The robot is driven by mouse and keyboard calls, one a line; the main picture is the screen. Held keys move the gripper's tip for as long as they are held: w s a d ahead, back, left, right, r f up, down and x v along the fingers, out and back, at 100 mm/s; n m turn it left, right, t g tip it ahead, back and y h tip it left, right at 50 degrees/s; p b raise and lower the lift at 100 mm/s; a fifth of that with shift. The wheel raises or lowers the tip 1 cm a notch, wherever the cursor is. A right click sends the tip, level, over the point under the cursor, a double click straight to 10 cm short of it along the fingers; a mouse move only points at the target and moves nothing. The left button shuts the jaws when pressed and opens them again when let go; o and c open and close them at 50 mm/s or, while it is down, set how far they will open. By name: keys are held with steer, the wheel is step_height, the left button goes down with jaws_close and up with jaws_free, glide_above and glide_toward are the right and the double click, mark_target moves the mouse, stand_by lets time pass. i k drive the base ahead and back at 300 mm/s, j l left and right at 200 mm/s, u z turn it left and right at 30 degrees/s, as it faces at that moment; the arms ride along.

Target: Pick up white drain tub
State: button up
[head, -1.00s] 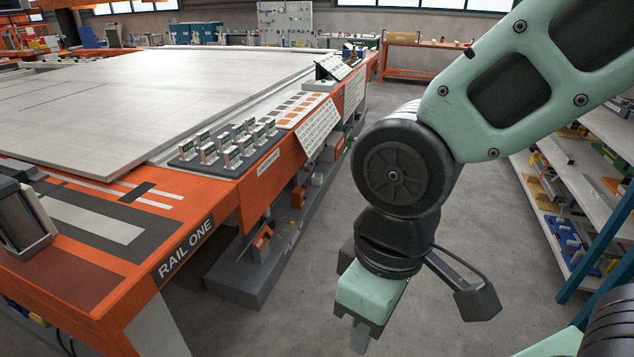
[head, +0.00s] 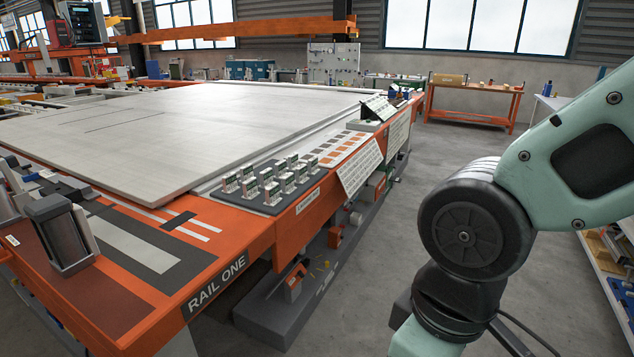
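I cannot make out a white drain tub for certain in the head view. My arm comes in from the right side of the picture and bends down at a black joint. Only the mint wrist end shows at the bottom edge, right of the table. The fingers of my gripper are below the picture, so what they hold is hidden.
The orange table (head: 232,250) marked RAIL ONE fills the left, bearing a large pale panel (head: 200,125) and a dark tray (head: 240,198) of small blocks. An orange workbench (head: 470,112) stands at the back. Shelving (head: 612,262) is at right. Grey floor (head: 430,165) between is clear.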

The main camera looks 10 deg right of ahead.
mark_target(355, 218)
steer(key=i+l+z, duration=0.4)
steer(key=i, duration=0.35)
steer(key=i+z, duration=0.4)
steer(key=i, duration=0.35)
steer(key=i+u, duration=0.1)
steer(key=i, duration=0.4)
steer(key=i+l+u, duration=0.1)
steer(key=i, duration=0.35)
steer(key=i+l, duration=0.15)
steer(key=i, duration=0.35)
steer(key=i+l+u, duration=0.15)
steer(key=i, duration=0.3)
steer(key=i+l+u, duration=0.25)
steer(key=i+u, duration=0.15)
steer(key=i+l+u, duration=0.4)
steer(key=i, duration=0.2)
